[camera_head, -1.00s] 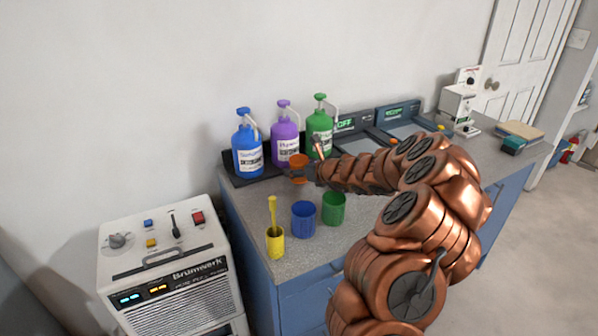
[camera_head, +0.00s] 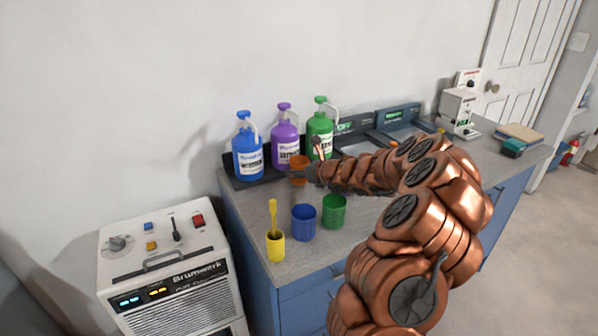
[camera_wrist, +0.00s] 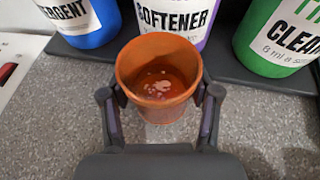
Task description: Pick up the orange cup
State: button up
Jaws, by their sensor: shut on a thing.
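The orange cup (camera_wrist: 158,109) is upright between my gripper's two fingers in the wrist view, with some liquid or sheen at its bottom. In the head view the orange cup (camera_head: 298,162) shows at the end of my arm, in front of the purple bottle. My gripper (camera_wrist: 160,104) is shut on the cup, one finger against each side; in the head view my gripper (camera_head: 306,173) is partly hidden by the cup and arm. The cup appears raised above the counter, though the exact gap is hard to tell.
A yellow cup (camera_head: 275,246) with a yellow tool, a blue cup (camera_head: 303,223) and a green cup (camera_head: 333,211) stand on the grey counter (camera_head: 250,203). Blue (camera_head: 247,155), purple (camera_head: 285,145) and green (camera_head: 320,130) bottles stand behind. A white machine (camera_head: 170,270) is at left.

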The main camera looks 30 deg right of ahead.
jog(key=shift+r+p, duration=0.55)
jog(key=shift+r, duration=4.1)
